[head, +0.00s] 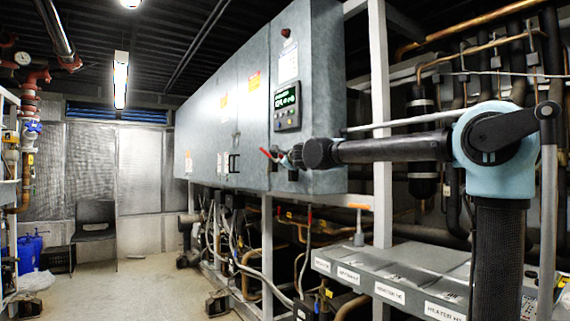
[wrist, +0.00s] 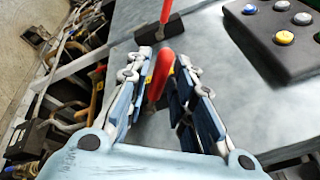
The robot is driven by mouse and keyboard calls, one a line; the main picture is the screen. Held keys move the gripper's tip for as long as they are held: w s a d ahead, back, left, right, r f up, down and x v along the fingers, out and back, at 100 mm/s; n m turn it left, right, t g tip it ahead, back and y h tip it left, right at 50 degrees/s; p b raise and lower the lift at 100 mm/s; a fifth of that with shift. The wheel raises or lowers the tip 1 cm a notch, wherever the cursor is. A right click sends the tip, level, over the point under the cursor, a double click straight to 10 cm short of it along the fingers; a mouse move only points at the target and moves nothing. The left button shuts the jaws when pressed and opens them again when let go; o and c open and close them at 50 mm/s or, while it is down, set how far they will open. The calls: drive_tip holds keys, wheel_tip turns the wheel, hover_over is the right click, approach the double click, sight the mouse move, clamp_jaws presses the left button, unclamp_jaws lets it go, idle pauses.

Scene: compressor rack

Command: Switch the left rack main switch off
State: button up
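My gripper (head: 288,158) is at the front of the grey cabinet (head: 253,90), low near its lower edge. In the wrist view my gripper (wrist: 160,75) is open, with one finger on each side of a red lever (wrist: 161,72). I cannot tell whether either finger touches the lever. A second red lever (wrist: 167,10) stands beyond the fingertips, by a dark block. In the head view a red lever tip (head: 266,153) shows just left of the gripper. The switch base is hidden by the fingers, and I cannot tell which lever is the left one.
A control panel (head: 287,106) with a lit display is above the gripper; its buttons show in the wrist view (wrist: 284,38). Pipes and hoses run below the cabinet. A labelled grey box (head: 390,275) is at lower right. The floor (head: 140,285) at left is mostly clear.

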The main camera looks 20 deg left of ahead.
drive_tip(key=shift+x, duration=1.1)
clamp_jaws()
drive_tip(key=shift+s+a, duration=0.1)
